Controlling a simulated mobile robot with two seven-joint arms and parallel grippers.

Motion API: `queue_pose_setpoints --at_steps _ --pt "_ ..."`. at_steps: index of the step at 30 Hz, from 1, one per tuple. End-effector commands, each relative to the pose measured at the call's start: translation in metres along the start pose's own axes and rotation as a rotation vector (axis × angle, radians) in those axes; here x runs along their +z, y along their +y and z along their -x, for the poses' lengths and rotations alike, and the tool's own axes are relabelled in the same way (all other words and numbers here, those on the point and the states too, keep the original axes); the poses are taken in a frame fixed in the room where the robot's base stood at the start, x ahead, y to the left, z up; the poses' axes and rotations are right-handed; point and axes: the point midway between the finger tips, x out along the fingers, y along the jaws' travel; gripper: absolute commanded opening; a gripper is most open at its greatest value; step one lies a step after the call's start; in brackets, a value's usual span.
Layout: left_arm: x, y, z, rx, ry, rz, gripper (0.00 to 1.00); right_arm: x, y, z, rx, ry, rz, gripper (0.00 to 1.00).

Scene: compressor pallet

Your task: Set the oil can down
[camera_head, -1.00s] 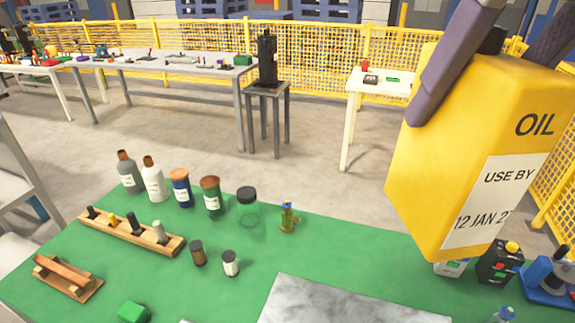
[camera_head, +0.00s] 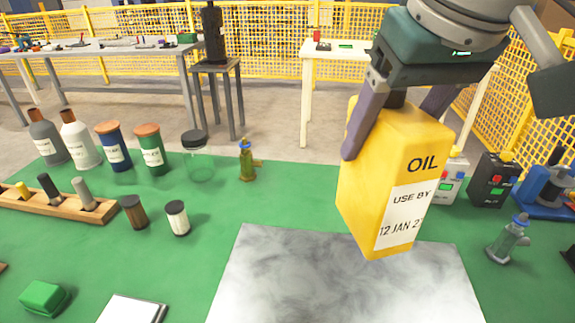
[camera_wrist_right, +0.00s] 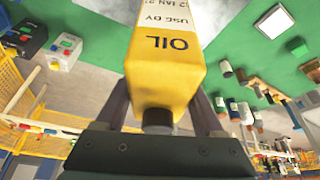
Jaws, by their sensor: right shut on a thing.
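The oil can (camera_head: 372,190) is a yellow box-shaped can with "OIL" and a "USE BY" label on its side. My right gripper (camera_head: 392,125) is shut on its upper part, one finger on each side. In the head view the can hangs slightly tilted in front of the grey marbled plate (camera_head: 340,290) on the green table; its lower end seems to be above the plate's back edge. In the right wrist view the can (camera_wrist_right: 165,65) fills the middle between the fingers, with its dark cap towards the palm. My left gripper is in no frame.
A small green-brass fitting (camera_head: 246,160) and a clear jar (camera_head: 199,165) stand left of the can. Two boxes with coloured buttons (camera_head: 490,180) and a grey-green fitting (camera_head: 508,240) stand to the right. The marbled plate's surface is bare.

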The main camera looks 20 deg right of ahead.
Motion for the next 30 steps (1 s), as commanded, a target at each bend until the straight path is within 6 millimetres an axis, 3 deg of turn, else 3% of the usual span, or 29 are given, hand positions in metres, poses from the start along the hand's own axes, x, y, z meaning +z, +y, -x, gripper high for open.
queue_pose_setpoints --at_steps 12,30 --pt "0.007 0.001 -0.024 0.0 0.001 0.001 0.5 0.043 0.001 -0.102 0.002 -0.002 0.001 0.0" --pt "0.012 0.002 -0.038 0.0 0.001 0.001 0.5 0.069 0.0 -0.167 0.0 0.002 0.002 0.0"
